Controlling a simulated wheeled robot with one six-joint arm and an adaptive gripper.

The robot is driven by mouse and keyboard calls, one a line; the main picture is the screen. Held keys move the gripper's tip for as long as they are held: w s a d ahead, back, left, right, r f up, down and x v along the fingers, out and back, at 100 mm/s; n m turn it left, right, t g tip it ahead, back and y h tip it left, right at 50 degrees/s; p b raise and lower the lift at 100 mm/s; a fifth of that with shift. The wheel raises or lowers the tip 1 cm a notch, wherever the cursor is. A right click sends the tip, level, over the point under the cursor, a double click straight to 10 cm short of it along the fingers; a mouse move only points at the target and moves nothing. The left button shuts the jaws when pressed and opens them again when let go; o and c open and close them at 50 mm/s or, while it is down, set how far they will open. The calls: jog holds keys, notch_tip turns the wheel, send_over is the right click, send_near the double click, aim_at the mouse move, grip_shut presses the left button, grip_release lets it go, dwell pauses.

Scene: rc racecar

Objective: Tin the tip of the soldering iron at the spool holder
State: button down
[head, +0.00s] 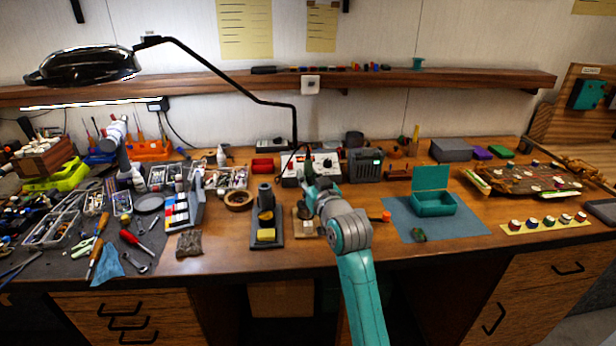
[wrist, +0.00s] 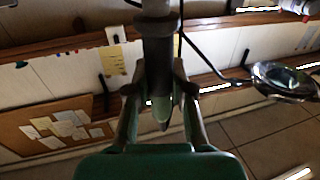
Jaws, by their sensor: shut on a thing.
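My gripper (head: 310,188) is in the middle of the bench in the head view, low over a small wooden block (head: 298,232) with a pale piece on it. This block may be the spool holder, but my gripper and arm partly cover it. In the wrist view my gripper (wrist: 158,88) is shut on the dark handle of the soldering iron (wrist: 158,55), with one finger on each side. A pale section of the iron shows at the top edge. The soldering tip cannot be made out, so I cannot tell whether it touches solder.
An iron stand with a yellow sponge (head: 266,235) is just left of my gripper. A white soldering station (head: 318,164) stands behind it. A teal open box (head: 433,204) sits on a blue mat (head: 470,225) to the right. A lamp (head: 85,65) hangs at upper left.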

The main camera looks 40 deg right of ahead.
aim_at(310, 162)
jog(key=shift+f, duration=0.65)
dwell(2.0)
jog(key=shift+r, duration=0.15)
dwell(1.5)
jog(key=shift+r, duration=3)
